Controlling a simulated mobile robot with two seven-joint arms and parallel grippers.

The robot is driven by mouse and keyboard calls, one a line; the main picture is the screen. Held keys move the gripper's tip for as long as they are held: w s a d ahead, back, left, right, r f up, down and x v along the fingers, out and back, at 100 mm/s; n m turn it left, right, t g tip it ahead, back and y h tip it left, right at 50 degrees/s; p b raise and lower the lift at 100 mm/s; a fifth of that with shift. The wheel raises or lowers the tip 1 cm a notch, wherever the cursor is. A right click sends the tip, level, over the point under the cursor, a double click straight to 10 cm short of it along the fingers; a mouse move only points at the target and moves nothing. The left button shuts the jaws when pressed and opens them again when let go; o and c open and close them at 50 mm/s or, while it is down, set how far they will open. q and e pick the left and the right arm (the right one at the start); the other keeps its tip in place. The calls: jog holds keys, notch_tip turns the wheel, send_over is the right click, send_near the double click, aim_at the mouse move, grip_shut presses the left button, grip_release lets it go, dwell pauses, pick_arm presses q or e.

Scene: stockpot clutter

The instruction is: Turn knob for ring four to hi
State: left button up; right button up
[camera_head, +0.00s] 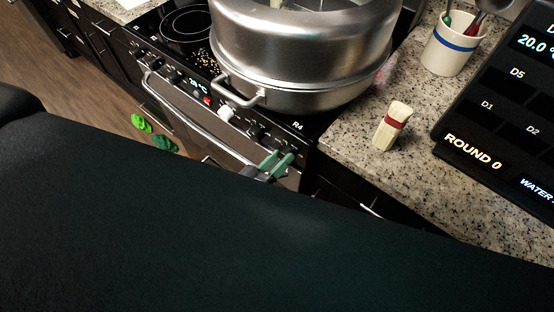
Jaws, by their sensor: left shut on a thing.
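The stove's front panel (190,88) carries a row of knobs below the cooktop. The label R4 shows at the panel's right end, beside the large pot. My left gripper (275,162), with green fingers, is at the panel's right end just below that label. It is shut on what looks like the ring four knob. The fingers mostly hide this knob, so its pointer and setting cannot be read. My right gripper is not in view.
A big steel pot (300,55) covers the right of the cooktop, its side handle overhanging the panel. A white knob (225,113) sits left of my gripper. A brush (392,125), a utensil crock (455,45) and a dark display (500,120) occupy the granite counter.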

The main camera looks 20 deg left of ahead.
pick_arm(q)
jog(key=shift+m, duration=0.4)
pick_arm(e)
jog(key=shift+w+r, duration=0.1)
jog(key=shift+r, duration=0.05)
pick_arm(q)
jog(key=o, duration=1)
jog(key=b+v, duration=0.1)
jog(key=v, duration=0.6)
jog(key=shift+s+a, duration=0.15)
jog(key=shift+s, duration=0.25)
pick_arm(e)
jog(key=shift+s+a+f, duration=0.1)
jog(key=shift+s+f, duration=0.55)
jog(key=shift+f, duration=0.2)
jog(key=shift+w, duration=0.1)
